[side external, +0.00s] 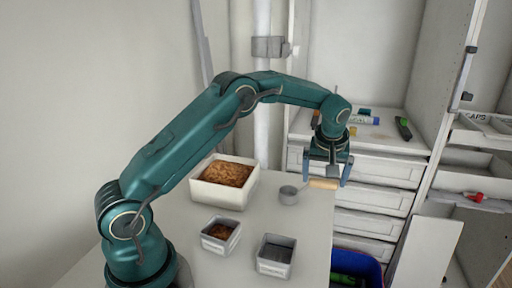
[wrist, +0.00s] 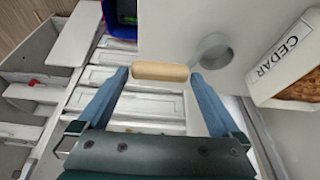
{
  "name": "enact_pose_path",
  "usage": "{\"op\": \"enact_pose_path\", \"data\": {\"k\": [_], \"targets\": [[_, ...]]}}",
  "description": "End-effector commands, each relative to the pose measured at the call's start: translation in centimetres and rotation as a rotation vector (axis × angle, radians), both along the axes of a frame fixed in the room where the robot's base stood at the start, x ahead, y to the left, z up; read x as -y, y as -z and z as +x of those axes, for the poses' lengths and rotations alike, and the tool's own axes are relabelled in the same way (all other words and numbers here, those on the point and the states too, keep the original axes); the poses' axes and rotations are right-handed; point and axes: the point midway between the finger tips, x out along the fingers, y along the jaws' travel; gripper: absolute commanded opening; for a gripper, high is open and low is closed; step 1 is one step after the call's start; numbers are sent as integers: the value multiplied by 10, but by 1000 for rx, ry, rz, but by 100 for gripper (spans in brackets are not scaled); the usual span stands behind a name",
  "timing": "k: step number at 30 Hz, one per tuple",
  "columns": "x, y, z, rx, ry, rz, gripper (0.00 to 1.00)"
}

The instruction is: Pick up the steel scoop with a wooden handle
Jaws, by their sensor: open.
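The steel scoop (side external: 288,195) lies on the pale table near its right edge. Its wooden handle (side external: 323,184) points right and reaches past the table edge. In the wrist view the handle (wrist: 160,71) runs across between the fingertips, with the steel cup (wrist: 213,52) to its right. My gripper (side external: 327,182) is open, pointing down above the handle. In the wrist view its two blue fingers (wrist: 158,74) stand near the two ends of the handle. I cannot tell whether either finger touches it.
A white box of brown chips (side external: 224,182), labelled CEDAR in the wrist view (wrist: 287,60), stands left of the scoop. Two small grey bins (side external: 221,235) (side external: 275,256) stand in front. White drawers (side external: 370,195) lie beyond the table edge, and a blue bin (side external: 357,268) sits below.

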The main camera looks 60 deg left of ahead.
Motion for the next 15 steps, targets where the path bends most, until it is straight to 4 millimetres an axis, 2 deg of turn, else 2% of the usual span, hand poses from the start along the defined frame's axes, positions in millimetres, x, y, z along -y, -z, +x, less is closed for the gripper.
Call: {"op": "enact_pose_path", "data": {"k": [6,8,12,13,15], "targets": [[0,1,0,1,0,1,100],[0,0,0,1,0,1,81],[0,0,0,1,0,0,27],[0,0,0,1,0,0,17],[0,0,0,1,1,0,17]]}}
